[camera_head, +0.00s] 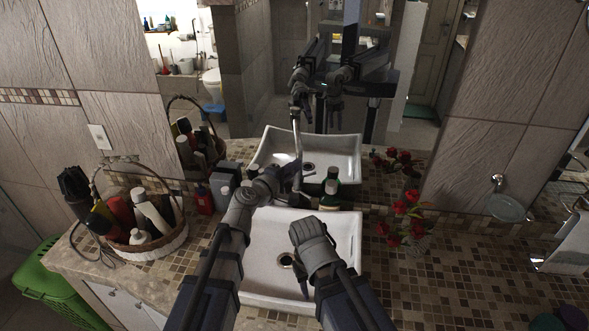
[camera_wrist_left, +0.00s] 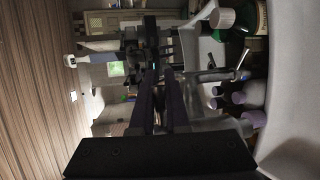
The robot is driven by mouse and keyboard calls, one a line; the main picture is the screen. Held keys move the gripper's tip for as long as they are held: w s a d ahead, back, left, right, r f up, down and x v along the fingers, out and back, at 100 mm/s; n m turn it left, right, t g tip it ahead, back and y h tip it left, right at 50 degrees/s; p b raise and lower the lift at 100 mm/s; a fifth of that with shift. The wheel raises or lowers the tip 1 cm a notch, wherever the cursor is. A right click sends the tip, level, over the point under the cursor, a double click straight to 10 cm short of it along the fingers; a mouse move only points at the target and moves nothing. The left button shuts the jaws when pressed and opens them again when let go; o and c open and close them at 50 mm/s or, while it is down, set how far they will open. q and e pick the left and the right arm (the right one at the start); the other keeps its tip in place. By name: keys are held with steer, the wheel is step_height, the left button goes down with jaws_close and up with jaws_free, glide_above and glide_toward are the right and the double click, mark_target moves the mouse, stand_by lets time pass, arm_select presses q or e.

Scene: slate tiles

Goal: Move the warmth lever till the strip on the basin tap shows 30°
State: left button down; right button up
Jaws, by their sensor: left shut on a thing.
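My left gripper (camera_head: 290,180) is at the back edge of the white basin (camera_head: 339,235), where the basin tap stands. Its fingers (camera_wrist_left: 160,95) are close together in the left wrist view and shut on a small part, which I take to be the warmth lever; the fingers hide most of it. A silver tap shape (camera_wrist_left: 212,75) shows beside them, but I cannot tell whether it is the tap or its mirror image. I cannot see the strip or read a temperature.
A dark green bottle (camera_head: 329,197) stands close at the right of my left gripper. A wicker basket (camera_head: 150,250) of bottles and a red bottle (camera_head: 203,200) are on the left. Red flowers (camera_head: 410,205) stand right of the basin. A mirror (camera_head: 245,75) rises behind.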

arm_select(q)
steer(key=c, duration=0.9)
jaws_free()
arm_select(e)
steer(key=shift+r+p, duration=0.7)
arm_select(q)
steer(key=v, duration=0.7)
steer(key=shift+s+a, duration=0.25)
steer(key=shift+s, duration=0.05)
